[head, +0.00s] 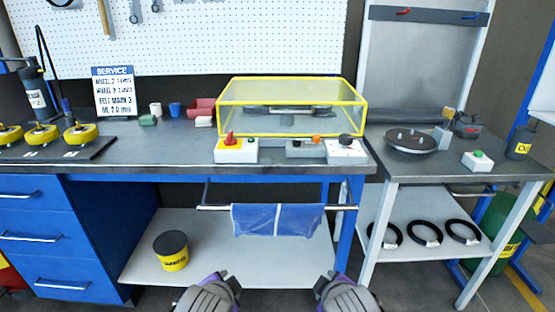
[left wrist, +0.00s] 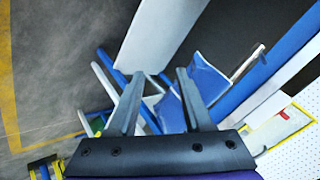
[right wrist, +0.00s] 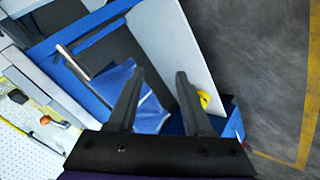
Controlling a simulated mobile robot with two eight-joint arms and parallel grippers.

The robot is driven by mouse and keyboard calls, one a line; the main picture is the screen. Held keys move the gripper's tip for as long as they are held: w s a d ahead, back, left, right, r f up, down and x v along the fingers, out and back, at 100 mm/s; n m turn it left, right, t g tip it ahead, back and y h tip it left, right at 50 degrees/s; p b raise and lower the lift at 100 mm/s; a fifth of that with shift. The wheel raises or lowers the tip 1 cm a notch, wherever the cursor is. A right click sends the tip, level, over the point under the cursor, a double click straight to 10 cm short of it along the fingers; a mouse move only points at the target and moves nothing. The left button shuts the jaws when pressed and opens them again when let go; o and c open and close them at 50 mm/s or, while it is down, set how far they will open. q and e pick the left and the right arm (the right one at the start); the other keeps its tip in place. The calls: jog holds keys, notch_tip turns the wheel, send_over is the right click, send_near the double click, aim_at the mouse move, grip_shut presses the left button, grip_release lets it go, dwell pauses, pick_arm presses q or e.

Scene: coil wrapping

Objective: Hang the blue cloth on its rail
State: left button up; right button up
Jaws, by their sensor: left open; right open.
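The blue cloth (head: 255,220) hangs spread out from the metal rail (head: 342,207) on the front of the workbench, with a pale vertical line near its middle. Bare rail shows on both sides of it. The cloth also shows in the left wrist view (left wrist: 208,80) and the right wrist view (right wrist: 118,78), beyond my fingers. My left gripper (head: 226,276) is open and empty, below and in front of the cloth's left end. My right gripper (head: 330,276) is open and empty, below and in front of its right end. Neither touches the cloth.
A yellow-framed clear cover (head: 292,95) and control boxes (head: 237,150) stand on the bench above the rail. A dark-lidded yellow tub (head: 171,252) sits on the lower shelf (head: 220,225). A side table (head: 450,172) holds black rings (head: 427,233) on its shelf.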

pick_arm(q)
jog(key=s+a+f+n+g, duration=0.25)
jog(key=s+f+n, duration=0.35)
jog(key=s, duration=0.5)
jog(key=s+a+f+n+g, duration=0.2)
jog(key=s+a+f+n, duration=0.2)
jog(key=s+f, duration=0.5)
pick_arm(e)
jog(key=s+d+f+m+g, duration=0.25)
jog(key=s+f+m, duration=0.35)
jog(key=s, duration=0.5)
jog(key=s+d+f+m+g, duration=0.2)
jog(key=s+d+f+m, duration=0.2)
jog(key=s+f, duration=0.5)
pick_arm(q)
notch_tip(320, 180, up, 30)
jog(key=s+p, duration=0.1)
jog(key=p, duration=2.5)
jog(key=shift+s+r+n+t, duration=0.2)
jog(key=shift+s+n+t, duration=0.05)
jog(key=shift+n+t, duration=0.2)
pick_arm(e)
notch_tip(320, 180, up, 30)
jog(key=s, duration=0.1)
jog(key=shift+s+r+m+t, duration=0.2)
jog(key=shift+s+m+t, duration=0.05)
jog(key=shift+m+t, duration=0.2)
